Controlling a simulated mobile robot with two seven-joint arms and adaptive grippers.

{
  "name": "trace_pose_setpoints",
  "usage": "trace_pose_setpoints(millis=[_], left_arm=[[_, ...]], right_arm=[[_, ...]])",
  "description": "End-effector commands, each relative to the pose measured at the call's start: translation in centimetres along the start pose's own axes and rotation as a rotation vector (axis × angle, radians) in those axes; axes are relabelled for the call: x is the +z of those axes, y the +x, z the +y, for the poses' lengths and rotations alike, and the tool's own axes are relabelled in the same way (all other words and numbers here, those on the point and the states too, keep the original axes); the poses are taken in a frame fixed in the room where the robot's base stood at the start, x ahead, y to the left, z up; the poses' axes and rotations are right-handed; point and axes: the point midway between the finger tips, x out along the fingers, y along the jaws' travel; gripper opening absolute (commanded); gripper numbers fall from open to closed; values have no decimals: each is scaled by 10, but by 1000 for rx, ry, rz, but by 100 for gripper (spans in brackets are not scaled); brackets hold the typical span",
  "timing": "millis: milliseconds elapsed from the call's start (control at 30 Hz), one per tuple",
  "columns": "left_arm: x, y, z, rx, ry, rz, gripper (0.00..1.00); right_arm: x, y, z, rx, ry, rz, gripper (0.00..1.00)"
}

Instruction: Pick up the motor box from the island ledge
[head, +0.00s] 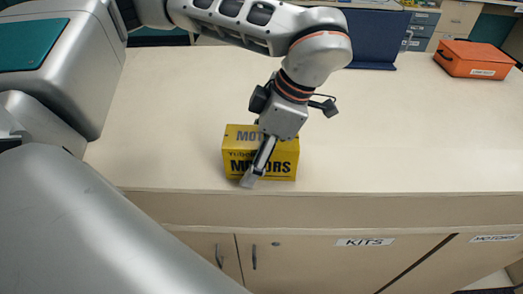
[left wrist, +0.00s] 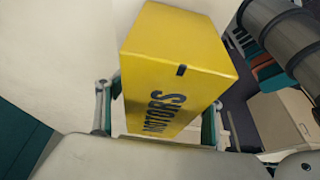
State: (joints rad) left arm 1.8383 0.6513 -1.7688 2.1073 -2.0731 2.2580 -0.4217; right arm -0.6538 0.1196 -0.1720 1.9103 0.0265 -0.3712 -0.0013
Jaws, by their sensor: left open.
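The motor box (head: 284,160) is yellow with black "MOTORS" lettering and sits near the front edge of the island ledge (head: 400,150). My left gripper (head: 258,168) is over the box in the head view, its near finger in front of the lettered face. In the left wrist view the box (left wrist: 178,62) lies between the two open fingers (left wrist: 160,118), with one finger along each side. I cannot tell whether either finger touches it. Part of the box top and front is hidden by the gripper in the head view. My right gripper is not seen.
An orange box (head: 474,58) stands at the back right of the ledge, and a dark blue bin (head: 376,38) at the back middle. Cabinet doors labelled "KITS" (head: 365,242) are below the front edge. The ledge around the motor box is clear.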

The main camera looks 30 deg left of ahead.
Motion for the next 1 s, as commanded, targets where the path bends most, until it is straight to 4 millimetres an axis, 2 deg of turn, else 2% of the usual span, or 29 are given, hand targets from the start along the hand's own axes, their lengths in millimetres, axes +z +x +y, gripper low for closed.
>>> trace_pose_setpoints(millis=[767, 867, 1000], left_arm=[[2, 4, 0, -1, 0, 1, 67], [2, 4, 0, -1, 0, 1, 46], [2, 5, 0, -1, 0, 1, 10]], right_arm=[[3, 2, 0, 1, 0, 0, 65], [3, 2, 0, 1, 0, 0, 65], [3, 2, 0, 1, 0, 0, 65]])
